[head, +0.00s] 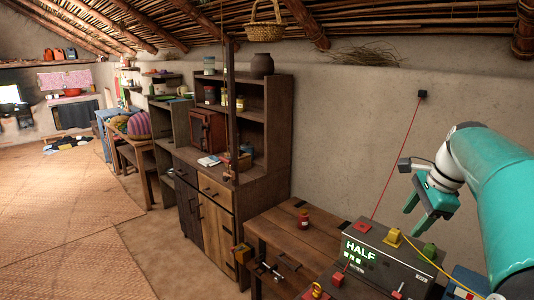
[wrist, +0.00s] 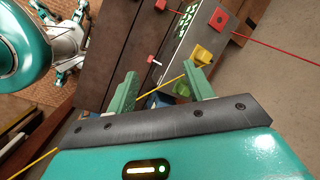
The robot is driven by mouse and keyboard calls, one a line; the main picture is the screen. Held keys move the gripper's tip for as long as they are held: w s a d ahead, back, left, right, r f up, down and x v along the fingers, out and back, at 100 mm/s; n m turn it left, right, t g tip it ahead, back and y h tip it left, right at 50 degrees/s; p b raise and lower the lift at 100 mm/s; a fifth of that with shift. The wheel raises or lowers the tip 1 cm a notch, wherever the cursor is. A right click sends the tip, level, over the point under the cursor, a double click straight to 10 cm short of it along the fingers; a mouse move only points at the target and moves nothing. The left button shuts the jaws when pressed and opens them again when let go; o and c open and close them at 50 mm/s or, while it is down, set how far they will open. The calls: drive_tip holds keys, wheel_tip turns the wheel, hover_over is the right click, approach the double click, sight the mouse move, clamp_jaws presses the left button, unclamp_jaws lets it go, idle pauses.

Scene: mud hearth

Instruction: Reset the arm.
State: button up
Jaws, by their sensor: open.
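My gripper (head: 416,214) is at the right of the head view, at the end of my teal arm. It is raised above the wooden table and the grey box. Its two green fingers point down and to the left, spread apart, with nothing between them. In the wrist view my gripper (wrist: 160,72) shows both green fingers wide apart. The table, part of the grey box and a thin yellow cable show beyond them.
A red jar (head: 303,221) stands on the table (head: 285,232). A dark cabinet (head: 272,190) stands left; woven floor lies beyond.

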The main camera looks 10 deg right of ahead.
drive_tip(key=s+a+f+n+t+h, duration=0.1)
drive_tip(key=s+a+n, duration=0.45)
drive_tip(key=a, duration=0.25)
drive_tip(key=s+a+f+n, duration=0.2)
drive_tip(key=s+a+n, duration=0.3)
drive_tip(key=a, duration=0.4)
drive_tip(key=s+a+f+n+t, duration=0.1)
drive_tip(key=s+a+f+n, duration=0.5)
drive_tip(key=s+f+n, duration=0.1)
drive_tip(key=s+n, duration=0.1)
drive_tip(key=n, duration=0.1)
drive_tip(key=shift+a+n+h, duration=0.25)
drive_tip(key=shift+n+h, duration=0.05)
drive_tip(key=shift+n, duration=0.05)
drive_tip(key=shift+s+d, duration=0.1)
drive_tip(key=shift+d, duration=0.05)
